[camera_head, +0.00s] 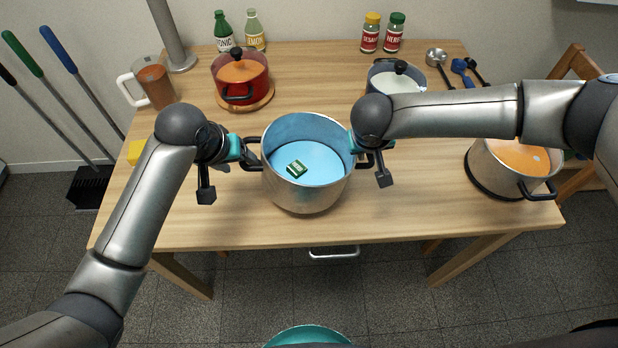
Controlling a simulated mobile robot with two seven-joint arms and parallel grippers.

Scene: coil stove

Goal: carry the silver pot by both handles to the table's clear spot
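A large silver pot (308,200) with a pale blue inside stands upright at the middle of the table, near its front edge. A small green box (296,169) lies inside it. The pot has a dark handle on its left side (252,164) and one on its right side (366,162). My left gripper (243,152) is at the left handle, and my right gripper (358,148) is at the right handle. Wrists and handles partly hide the fingers, so I cannot tell whether either gripper is closed. I cannot tell whether the pot's base touches the table.
The wooden table (230,226) has bare room left of the pot and behind it. A red pot (240,78) and a pitcher (154,84) stand at the back left. A dark pot (396,80) stands behind my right arm; a pot with orange contents (500,182) is at the right.

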